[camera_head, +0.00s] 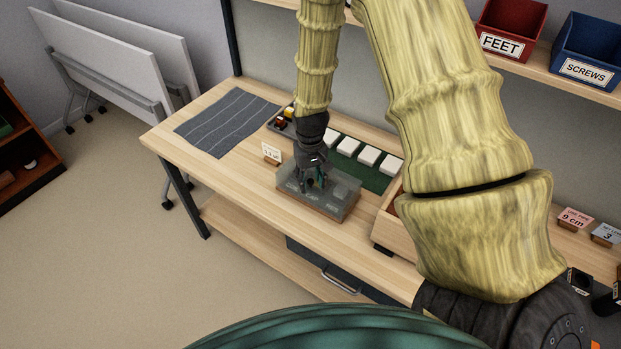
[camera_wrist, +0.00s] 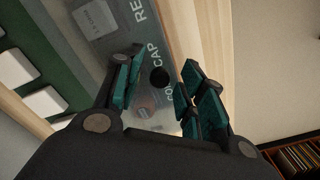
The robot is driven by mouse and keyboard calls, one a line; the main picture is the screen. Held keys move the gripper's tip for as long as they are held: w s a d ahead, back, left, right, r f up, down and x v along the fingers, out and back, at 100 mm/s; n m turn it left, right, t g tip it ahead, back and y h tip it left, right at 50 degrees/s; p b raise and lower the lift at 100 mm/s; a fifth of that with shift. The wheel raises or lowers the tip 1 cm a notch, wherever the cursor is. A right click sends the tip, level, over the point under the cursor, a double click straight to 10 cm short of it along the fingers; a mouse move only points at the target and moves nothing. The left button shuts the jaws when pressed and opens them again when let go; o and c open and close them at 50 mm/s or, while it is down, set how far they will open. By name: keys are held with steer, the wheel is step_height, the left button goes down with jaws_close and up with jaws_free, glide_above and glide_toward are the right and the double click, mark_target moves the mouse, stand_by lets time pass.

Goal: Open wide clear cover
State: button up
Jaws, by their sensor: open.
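The wide clear cover (camera_head: 338,198) is a see-through lid over a shallow box near the front edge of the workbench. It looks closed; the lid's edges are hard to make out. Labels show through it in the wrist view (camera_wrist: 110,62), with the letters "CAP" readable. A dark round knob (camera_wrist: 160,77) shows on it, between my fingertips. My gripper (camera_head: 314,184) points down at the cover from above. In the wrist view its teal fingers (camera_wrist: 161,70) are apart on either side of the knob. I cannot tell whether they touch it.
A green tray with white blocks (camera_head: 367,156) lies behind the cover. A small white sign (camera_head: 271,153) stands to its left, beside a grey striped mat (camera_head: 227,121). A wooden bin (camera_head: 383,232) stands close on the right. Red (camera_head: 510,27) and blue (camera_head: 590,50) bins sit on the shelf above.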

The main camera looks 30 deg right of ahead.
jaws_close()
steer(key=shift+r, duration=0.15)
